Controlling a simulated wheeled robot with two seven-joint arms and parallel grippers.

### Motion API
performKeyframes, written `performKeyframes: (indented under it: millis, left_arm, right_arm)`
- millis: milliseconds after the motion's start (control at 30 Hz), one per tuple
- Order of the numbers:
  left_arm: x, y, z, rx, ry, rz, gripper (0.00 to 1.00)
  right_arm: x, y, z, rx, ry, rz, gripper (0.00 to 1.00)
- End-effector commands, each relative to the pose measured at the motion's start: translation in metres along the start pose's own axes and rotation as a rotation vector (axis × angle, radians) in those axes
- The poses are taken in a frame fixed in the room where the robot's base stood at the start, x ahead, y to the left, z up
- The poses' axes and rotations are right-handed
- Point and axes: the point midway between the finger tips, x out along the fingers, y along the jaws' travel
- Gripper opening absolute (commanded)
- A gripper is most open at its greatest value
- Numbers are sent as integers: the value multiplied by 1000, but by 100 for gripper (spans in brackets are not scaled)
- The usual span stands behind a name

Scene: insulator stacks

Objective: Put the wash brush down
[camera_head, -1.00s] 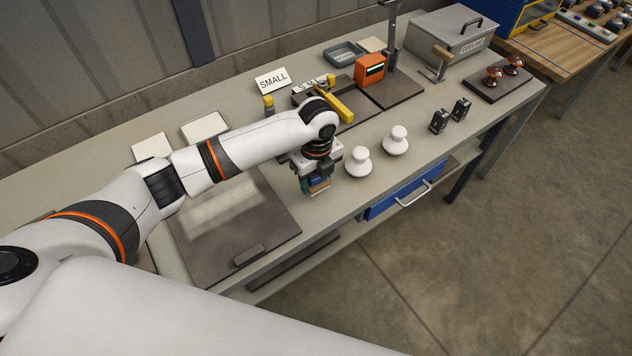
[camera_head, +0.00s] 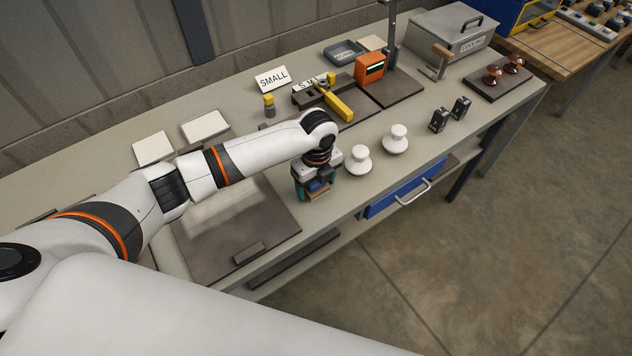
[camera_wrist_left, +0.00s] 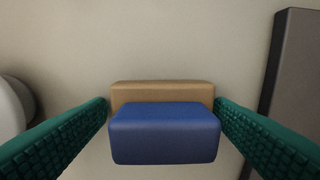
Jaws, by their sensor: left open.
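The wash brush shows between my left fingers in the left wrist view, with a blue block part (camera_wrist_left: 165,134) and a tan part (camera_wrist_left: 162,92) behind it. In the head view the brush (camera_head: 318,187) is at the bench surface below my left gripper (camera_head: 316,192). The green pads of my left gripper (camera_wrist_left: 162,125) stand on both sides of the brush, spread apart. The gripper is open, with the brush between its fingers. My right gripper is not in view.
Two white insulators (camera_head: 358,161) (camera_head: 396,140) stand right of the gripper. A dark mat (camera_head: 225,230) lies to the left with a small bar (camera_head: 249,254) on it. The bench's front edge is close. A yellow-handled tool (camera_head: 333,103) lies farther back.

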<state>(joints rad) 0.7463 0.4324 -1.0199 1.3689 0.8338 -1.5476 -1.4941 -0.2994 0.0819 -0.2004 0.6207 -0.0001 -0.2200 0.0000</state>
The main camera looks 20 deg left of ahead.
Motion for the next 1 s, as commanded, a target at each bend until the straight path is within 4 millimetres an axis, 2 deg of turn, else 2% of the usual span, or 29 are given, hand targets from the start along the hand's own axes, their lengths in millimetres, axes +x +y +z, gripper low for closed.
performKeyframes:
  millis: [167,500,700,1000]
  left_arm:
    - [-13,1,-1,0,1,3,76]
    - [-83,1,-1,1,2,5,76]
    - [-113,1,0,0,0,2,76]
    - [-124,0,0,0,0,0,76]
  right_arm:
    - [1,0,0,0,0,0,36]
    - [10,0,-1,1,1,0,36]
    - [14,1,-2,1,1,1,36]
    - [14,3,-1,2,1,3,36]
